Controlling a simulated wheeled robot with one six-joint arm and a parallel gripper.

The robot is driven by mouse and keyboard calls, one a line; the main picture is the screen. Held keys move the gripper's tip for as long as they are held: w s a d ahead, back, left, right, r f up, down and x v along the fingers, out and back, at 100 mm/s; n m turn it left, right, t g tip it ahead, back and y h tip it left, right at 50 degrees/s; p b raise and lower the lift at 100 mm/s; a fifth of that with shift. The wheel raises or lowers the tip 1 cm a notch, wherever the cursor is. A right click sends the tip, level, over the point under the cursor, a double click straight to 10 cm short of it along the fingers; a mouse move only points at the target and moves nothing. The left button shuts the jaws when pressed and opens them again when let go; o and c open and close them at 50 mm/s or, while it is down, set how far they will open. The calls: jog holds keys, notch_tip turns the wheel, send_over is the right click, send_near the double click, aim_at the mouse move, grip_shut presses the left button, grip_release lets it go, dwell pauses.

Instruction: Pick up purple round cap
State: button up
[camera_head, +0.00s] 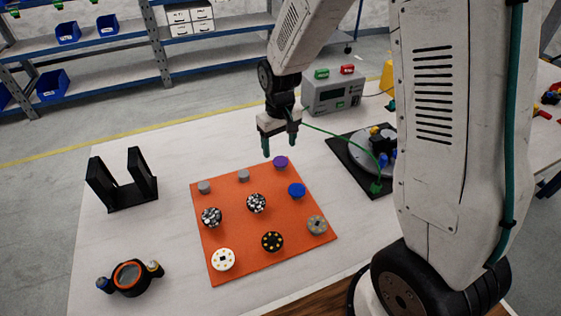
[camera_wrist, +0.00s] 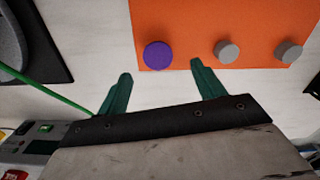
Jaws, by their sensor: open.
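The purple round cap (camera_head: 281,162) lies at the far right corner of the orange mat (camera_head: 236,190) on the white table. In the wrist view the purple cap (camera_wrist: 158,55) sits near the mat's edge, ahead of the fingertips and between their lines. My gripper (camera_head: 280,147) is open and empty, with green fingers pointing down. It is above the table close to the purple cap, and apart from it. In the wrist view the gripper (camera_wrist: 160,70) shows both fingers spread.
Two grey caps (camera_head: 244,175) (camera_head: 204,187) share the cap's row. A blue cap (camera_head: 297,190) and several patterned discs lie nearer on the mat. A grey box with buttons (camera_head: 333,95) stands behind, a black turntable base (camera_head: 352,150) to the right, a black holder (camera_head: 122,186) at left.

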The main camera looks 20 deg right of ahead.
aim_at(280, 161)
jog(key=shift+w+d+f, duration=0.1)
jog(key=shift+d+f, duration=0.05)
jog(key=shift+f, duration=2.2)
jog(key=shift+f, duration=0.25)
jog(key=c, duration=1.1)
